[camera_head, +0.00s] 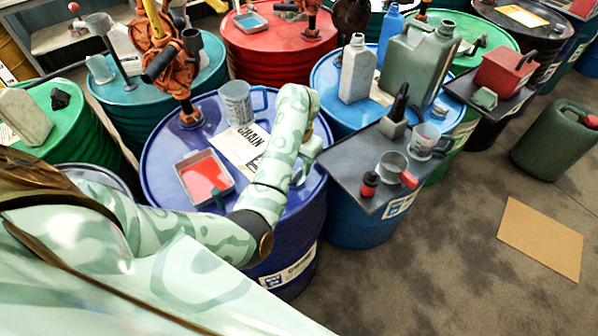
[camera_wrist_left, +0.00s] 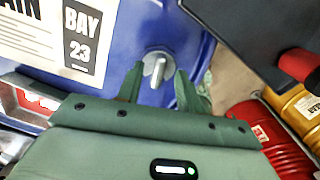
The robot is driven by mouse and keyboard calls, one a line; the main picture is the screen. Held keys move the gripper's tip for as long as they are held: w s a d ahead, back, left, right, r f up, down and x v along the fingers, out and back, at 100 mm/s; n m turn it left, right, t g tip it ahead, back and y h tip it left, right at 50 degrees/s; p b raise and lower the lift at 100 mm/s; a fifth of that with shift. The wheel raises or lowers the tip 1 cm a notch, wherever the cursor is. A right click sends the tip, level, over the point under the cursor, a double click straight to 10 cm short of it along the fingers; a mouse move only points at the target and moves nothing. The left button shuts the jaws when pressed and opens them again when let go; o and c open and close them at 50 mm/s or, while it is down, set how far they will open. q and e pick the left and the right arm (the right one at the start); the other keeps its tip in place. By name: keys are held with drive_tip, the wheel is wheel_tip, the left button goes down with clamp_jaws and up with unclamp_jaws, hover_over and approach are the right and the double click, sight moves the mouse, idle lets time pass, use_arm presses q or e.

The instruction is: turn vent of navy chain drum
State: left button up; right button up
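The navy chain drum (camera_head: 160,155) stands in the middle of the head view, with a white label (camera_head: 240,150) reading CHAIN on its lid. My left arm reaches across the lid. In the left wrist view, the vent (camera_wrist_left: 157,60) is a round silver fitting with a raised grip on the blue lid (camera_wrist_left: 120,50), near the rim. My left gripper (camera_wrist_left: 159,84) is open, its two green fingers either side of the vent's near end. I cannot tell whether they touch it. In the head view my arm hides the vent. My right gripper is not in view.
A tray of red fluid (camera_head: 180,165) and a clear measuring jug (camera_head: 237,103) stand on the same lid. Other drums stand close around.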

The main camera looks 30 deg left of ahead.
use_arm(q)
drive_tip(key=shift+s+f, duration=0.15)
drive_tip(key=shift+f, duration=0.8)
clamp_jaws()
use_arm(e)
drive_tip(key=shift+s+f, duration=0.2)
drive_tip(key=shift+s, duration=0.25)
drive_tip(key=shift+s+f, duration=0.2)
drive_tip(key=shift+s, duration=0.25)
